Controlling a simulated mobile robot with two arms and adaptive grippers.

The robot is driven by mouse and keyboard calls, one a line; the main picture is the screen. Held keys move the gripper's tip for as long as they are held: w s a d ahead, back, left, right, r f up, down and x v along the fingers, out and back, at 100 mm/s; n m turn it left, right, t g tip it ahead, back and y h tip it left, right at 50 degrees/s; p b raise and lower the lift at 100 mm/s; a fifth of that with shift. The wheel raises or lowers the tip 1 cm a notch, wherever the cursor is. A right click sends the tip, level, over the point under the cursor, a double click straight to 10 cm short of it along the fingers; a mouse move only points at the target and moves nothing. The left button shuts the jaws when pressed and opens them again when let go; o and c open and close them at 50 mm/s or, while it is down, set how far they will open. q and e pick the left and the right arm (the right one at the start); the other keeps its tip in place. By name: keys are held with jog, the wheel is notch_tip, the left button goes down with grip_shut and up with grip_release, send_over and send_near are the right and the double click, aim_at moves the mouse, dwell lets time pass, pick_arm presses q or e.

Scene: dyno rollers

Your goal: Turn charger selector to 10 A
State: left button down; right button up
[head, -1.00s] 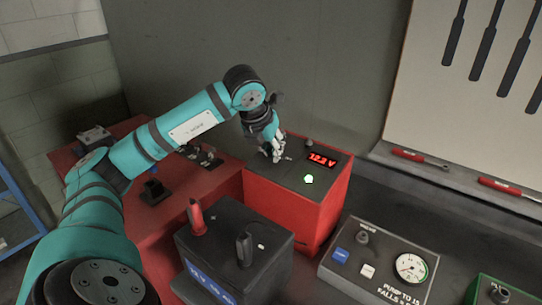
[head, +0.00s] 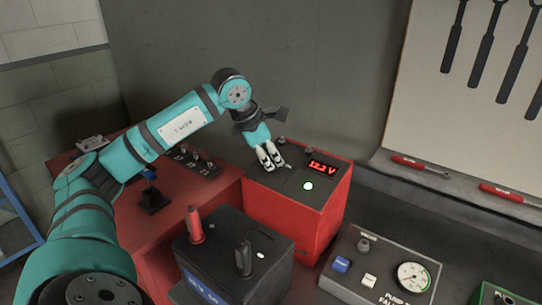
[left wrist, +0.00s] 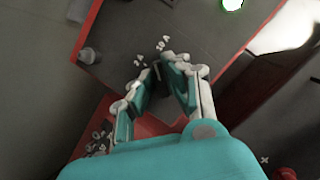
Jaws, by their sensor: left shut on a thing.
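The charger is a red box (head: 318,209) with a dark top, a red display (head: 322,167) and a lit green lamp (head: 308,185). My left gripper (head: 271,162) reaches down onto the left part of its top. In the left wrist view, the gripper's fingers (left wrist: 163,80) are shut on the selector knob, which they mostly hide. Which label the knob points to cannot be told. My right gripper is not in view.
A black battery (head: 225,262) with a red terminal (head: 195,224) stands in front of the charger. A gauge panel (head: 345,285) is at the lower right. Small switches (head: 195,163) sit on the red bench at left.

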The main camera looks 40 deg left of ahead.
pick_arm(q)
jog(key=shift+m, duration=1.1)
jog(key=c, duration=1.4)
grip_release()
jog(key=shift+h, duration=0.3)
jog(key=shift+o, duration=0.2)
jog(key=shift+s+a+r, duration=0.1)
jog(key=shift+r, duration=0.2)
jog(key=v, duration=1.1)
jog(key=shift+r, duration=0.2)
jog(key=shift+p, duration=0.3)
